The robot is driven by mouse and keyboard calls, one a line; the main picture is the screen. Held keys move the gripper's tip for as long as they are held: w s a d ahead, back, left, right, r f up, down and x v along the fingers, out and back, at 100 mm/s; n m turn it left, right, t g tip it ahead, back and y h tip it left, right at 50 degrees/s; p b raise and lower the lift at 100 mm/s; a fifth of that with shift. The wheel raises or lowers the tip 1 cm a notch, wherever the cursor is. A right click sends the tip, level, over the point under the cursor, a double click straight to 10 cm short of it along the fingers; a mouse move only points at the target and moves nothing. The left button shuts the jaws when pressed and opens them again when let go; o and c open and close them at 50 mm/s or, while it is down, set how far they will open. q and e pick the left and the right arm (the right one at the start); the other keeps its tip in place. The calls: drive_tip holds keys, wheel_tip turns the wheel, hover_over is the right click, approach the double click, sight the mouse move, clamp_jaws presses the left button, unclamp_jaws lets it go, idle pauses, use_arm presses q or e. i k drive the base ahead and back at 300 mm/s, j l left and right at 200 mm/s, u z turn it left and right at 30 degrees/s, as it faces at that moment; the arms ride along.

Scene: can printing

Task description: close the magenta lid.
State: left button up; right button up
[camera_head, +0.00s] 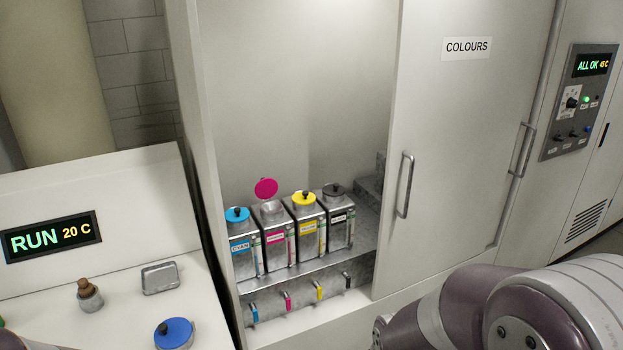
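The magenta lid (266,188) stands open and raised at the back of the magenta canister (277,247), whose round mouth (271,208) is uncovered. This canister is second from the left in a row on a metal shelf inside the COLOURS cabinet. The cyan lid (237,214), the yellow lid (304,198) and the dark lid (334,189) sit down on their canisters. One of my arms enters at the lower right, but no gripper shows on it. My other gripper is also out of the frame.
The cabinet door (447,150) with its handle (404,185) covers the right of the opening. A cabinet side wall (207,150) stands left of the canisters.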

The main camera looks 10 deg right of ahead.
sight(266, 189)
drive_tip(key=i+l, duration=0.15)
drive_tip(key=l, duration=0.25)
drive_tip(key=i+l, duration=0.15)
drive_tip(key=l, duration=0.2)
drive_tip(key=i+l, duration=0.15)
drive_tip(key=l, duration=0.25)
drive_tip(key=i+l, duration=0.15)
drive_tip(key=l, duration=0.25)
drive_tip(key=i+l+z, duration=0.1)
drive_tip(key=l, duration=0.3)
